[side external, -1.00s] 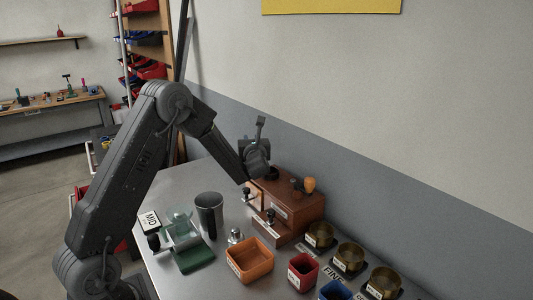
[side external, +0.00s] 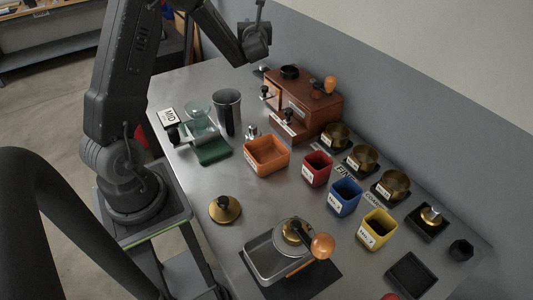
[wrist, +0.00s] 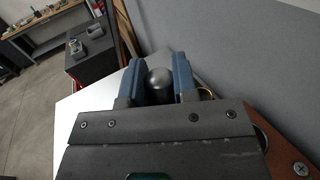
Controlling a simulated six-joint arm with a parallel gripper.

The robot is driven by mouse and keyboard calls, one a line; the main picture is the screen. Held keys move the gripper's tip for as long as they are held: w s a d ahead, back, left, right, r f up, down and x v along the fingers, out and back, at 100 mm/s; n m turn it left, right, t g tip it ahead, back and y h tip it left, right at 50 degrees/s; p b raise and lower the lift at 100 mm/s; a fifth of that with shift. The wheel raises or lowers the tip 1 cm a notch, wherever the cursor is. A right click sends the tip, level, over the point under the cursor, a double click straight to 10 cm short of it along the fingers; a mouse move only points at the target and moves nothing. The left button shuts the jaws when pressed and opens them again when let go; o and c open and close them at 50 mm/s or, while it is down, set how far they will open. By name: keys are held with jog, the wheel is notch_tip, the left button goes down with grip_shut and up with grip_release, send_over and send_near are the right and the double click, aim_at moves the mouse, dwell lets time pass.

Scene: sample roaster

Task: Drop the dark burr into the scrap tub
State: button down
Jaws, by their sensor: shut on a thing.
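My gripper (wrist: 158,80) is shut on a round grey metal piece (wrist: 159,82), held between its two blue fingers in the wrist view. I cannot tell whether this piece is the dark burr. In the side view my gripper (side external: 257,48) is high at the back, beside and above the wooden grinder; its fingertips and load are not clear there. A small black faceted piece (side external: 461,250) stands at the far right of the table. An open orange square tub (side external: 266,146) with a white label stands mid-table; its lettering is too small to read.
The wooden grinder (side external: 318,98) stands at the back. Red (side external: 317,173), blue (side external: 344,201) and yellow (side external: 378,232) cups line up right of the orange tub, with brass cups behind. A grey cylinder (side external: 228,112) stands at left.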

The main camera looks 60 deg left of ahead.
dwell(0.4)
jog(key=s+d+f+n+g, duration=0.25)
jog(key=s+d+g, duration=0.2)
jog(key=d, duration=0.55)
jog(key=s+d+f+n+g+y, duration=0.1)
jog(key=s+d+f+n+g, duration=0.25)
jog(key=d, duration=0.65)
jog(key=s+d+f+n+g, duration=0.1)
jog(key=s+d+n+g, duration=0.2)
jog(key=s+d+g, duration=0.5)
jog(key=w+d+f+t, duration=0.1)
jog(key=w+f+t, duration=0.1)
jog(key=f, duration=0.4)
jog(key=shift+w+d, duration=0.25)
jog(key=shift+w, duration=0.45)
jog(key=c, duration=0.8)
grip_release()
jog(key=shift+f, duration=0.1)
